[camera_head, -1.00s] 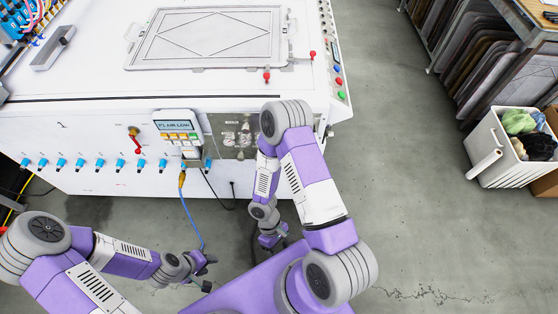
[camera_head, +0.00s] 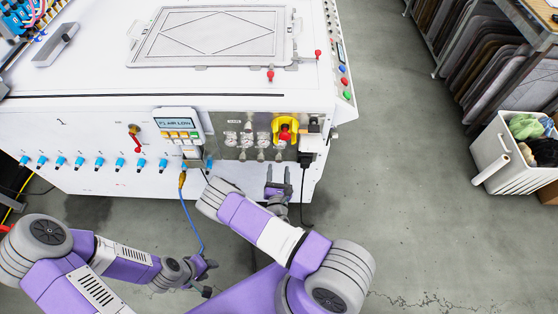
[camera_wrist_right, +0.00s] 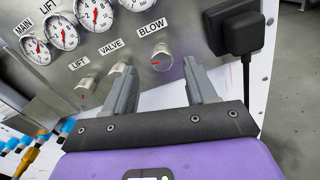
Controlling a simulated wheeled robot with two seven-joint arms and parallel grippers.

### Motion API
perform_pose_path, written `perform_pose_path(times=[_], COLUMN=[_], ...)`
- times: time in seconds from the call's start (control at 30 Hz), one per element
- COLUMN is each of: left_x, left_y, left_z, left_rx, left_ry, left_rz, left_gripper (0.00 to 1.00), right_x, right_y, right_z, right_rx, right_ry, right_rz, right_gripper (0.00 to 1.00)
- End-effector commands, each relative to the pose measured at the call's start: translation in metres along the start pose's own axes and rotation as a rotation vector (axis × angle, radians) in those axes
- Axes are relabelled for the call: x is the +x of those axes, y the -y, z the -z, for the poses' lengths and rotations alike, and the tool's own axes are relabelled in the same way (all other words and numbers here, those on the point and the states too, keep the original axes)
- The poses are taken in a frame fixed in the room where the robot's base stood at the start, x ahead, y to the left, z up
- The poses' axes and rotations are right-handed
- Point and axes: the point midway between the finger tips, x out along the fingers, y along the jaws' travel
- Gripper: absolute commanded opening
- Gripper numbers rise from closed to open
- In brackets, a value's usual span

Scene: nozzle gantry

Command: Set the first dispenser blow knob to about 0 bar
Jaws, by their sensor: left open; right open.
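The valve knob (camera_wrist_right: 118,69) and lift knob (camera_wrist_right: 86,84) are to the left. In the head view my right gripper (camera_head: 278,176) is below the gauge panel (camera_head: 228,126). My left gripper (camera_head: 207,276) is open and empty, low over the floor.
Gauges (camera_wrist_right: 102,15) sit above the knobs. A black plug (camera_wrist_right: 235,30) with a hanging cable is close to the right finger. A yellow-and-red switch (camera_head: 286,128) is on the panel. The display (camera_head: 176,122) reads an air-low message. A blue hose (camera_head: 192,215) hangs down at left.

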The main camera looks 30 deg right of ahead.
Motion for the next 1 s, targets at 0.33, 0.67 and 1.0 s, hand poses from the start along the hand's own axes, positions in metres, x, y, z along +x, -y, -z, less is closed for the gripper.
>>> perform_pose_path(times=[0.33, 0.67, 1.0], left_x=[0.016, 0.017, 0.017], left_y=[0.006, 0.006, 0.006], left_z=[0.001, 0.001, 0.001], left_rx=[0.000, 0.000, 0.000], left_ry=[0.000, 0.000, 0.000], left_rz=[0.000, 0.000, 0.000], left_gripper=[0.43, 0.43, 0.43], right_x=[0.050, 0.056, 0.056], right_y=[0.002, 0.002, 0.002], right_z=[0.001, 0.000, 0.000], right_rx=[0.001, -0.002, -0.001], right_ry=[0.001, 0.000, 0.000], right_rz=[0.006, 0.006, 0.007], right_gripper=[0.56, 0.56, 0.10])
